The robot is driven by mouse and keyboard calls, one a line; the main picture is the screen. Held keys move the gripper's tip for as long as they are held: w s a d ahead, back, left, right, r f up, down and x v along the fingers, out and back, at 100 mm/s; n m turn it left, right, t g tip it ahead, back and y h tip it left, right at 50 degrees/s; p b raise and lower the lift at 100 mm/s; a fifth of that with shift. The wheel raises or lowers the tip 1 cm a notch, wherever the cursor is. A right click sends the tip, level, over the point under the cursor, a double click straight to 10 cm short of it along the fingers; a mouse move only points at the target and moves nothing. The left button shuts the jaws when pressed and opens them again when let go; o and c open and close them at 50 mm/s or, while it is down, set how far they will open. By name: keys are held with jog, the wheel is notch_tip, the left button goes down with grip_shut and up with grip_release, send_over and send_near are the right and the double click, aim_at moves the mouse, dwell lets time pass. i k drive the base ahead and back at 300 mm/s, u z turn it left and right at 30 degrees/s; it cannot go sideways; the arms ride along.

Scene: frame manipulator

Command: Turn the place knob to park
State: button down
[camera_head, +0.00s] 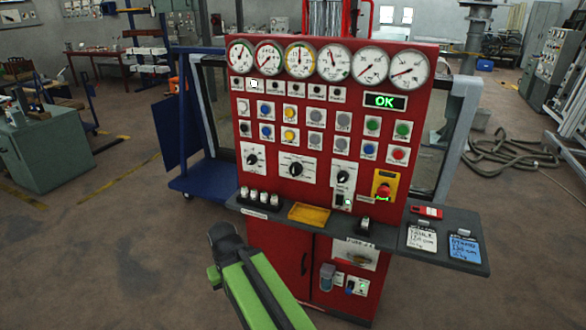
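The red control cabinet (325,120) carries three black rotary knobs on white plates in a row: a left knob (252,158), a middle knob (296,168) and a right knob (343,176). Their small labels are not legible, so I cannot tell which is the place knob or where park is marked. My green arm reaches up from the bottom. Its dark end, my gripper (222,242), is in front of and left of the cabinet, below the knobs and apart from them. Its fingers do not show clearly, so I cannot tell whether it is open.
A grey shelf (455,262) juts out below the knobs, with a yellow tray (309,214) and label cards on it. A red emergency button (383,190) on yellow is at the right. A blue cart (205,180) stands at the left. The floor at the left front is clear.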

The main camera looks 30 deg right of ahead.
aim_at(295, 168)
jog(key=u, duration=0.1)
jog(key=i, duration=1)
jog(key=u, duration=0.05)
